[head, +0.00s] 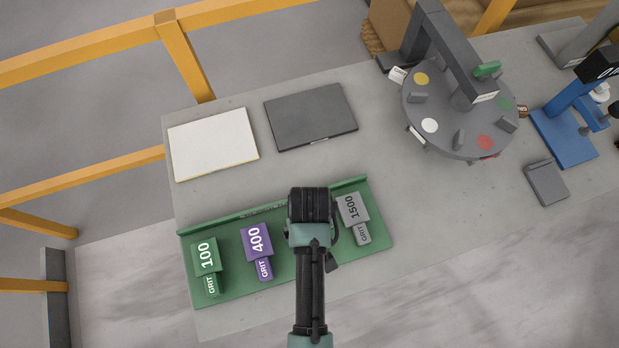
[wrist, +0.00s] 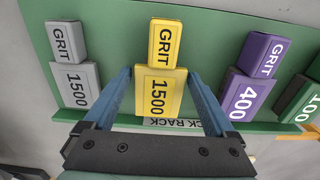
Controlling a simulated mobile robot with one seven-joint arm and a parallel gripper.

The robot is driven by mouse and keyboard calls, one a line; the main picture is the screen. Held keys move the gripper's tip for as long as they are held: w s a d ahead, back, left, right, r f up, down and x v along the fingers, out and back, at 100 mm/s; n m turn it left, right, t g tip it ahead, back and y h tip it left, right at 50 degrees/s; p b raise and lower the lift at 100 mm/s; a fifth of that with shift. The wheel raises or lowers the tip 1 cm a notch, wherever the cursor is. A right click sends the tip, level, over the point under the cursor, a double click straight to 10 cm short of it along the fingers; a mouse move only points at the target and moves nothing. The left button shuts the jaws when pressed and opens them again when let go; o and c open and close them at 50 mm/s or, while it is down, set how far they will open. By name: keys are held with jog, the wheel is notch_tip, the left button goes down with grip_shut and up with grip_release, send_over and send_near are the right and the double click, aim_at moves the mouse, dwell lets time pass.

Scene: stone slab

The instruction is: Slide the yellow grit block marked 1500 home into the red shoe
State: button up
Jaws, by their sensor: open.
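The yellow grit block marked 1500 (wrist: 160,92) lies on the green rack (wrist: 115,30) in the wrist view. My gripper (wrist: 159,76) is open, with one blue finger on each side of the block's wide lower part; I cannot tell whether they touch it. In the head view my arm hides the yellow block and the fingertips. A red spot (head: 485,142) marks the front right of the grey turntable (head: 455,120). A little red shows at the rim below it, but the red shoe itself is not clearly visible.
On the rack are a grey 1500 block (head: 352,208), a purple 400 block (head: 256,242) and a green 100 block (head: 206,256). A white plate (head: 213,145) and a dark plate (head: 311,117) lie behind. A blue stand (head: 566,135) is at right. The middle slab is clear.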

jog(key=shift+f, duration=0.25)
grip_shut()
dwell(0.3)
